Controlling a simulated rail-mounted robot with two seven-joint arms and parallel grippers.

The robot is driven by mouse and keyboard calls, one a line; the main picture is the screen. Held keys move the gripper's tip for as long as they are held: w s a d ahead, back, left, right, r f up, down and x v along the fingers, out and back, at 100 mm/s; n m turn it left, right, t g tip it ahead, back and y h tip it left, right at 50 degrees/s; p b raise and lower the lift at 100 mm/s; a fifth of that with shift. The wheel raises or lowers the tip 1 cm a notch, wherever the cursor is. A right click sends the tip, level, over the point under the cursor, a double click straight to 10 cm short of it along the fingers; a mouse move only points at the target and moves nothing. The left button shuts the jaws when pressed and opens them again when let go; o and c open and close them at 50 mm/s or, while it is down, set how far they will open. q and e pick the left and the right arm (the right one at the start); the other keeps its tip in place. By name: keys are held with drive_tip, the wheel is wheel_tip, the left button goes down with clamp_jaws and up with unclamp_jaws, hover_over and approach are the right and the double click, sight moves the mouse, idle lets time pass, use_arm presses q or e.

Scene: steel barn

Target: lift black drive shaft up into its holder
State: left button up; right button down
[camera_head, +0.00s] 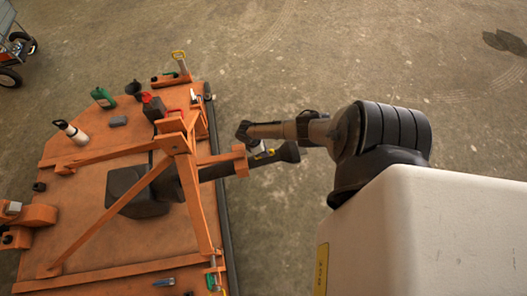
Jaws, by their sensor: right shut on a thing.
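The black drive shaft (216,171) runs out to the right from a dark boxy housing (135,190) under the orange frame. Its thicker free end (288,152) reaches past the bench edge, over the floor. An orange bracket arm (240,162) with an upright end piece, apparently the holder, crosses at the shaft; whether the shaft rests in it I cannot tell. My right gripper (257,148), coming in from the right, is shut on the shaft near that end piece. Its fingers are small and partly hidden. My left gripper is not in view.
The orange bench (85,145) carries a white bottle (70,131), a green bottle (103,97), a black funnel (134,88) and small tools. Slanted orange beams (110,222) stand over it. A cart (14,48) is at upper left. Bare concrete floor lies right of the bench.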

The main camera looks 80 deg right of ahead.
drive_tip(key=c, duration=1.1)
unclamp_jaws()
drive_tip(key=shift+w+r, duration=0.2)
drive_tip(key=shift+r, duration=0.25)
drive_tip(key=p+v, duration=0.4)
drive_tip(key=v, duration=0.8)
drive_tip(key=shift+w+r, duration=0.25)
drive_tip(key=shift+r, duration=0.1)
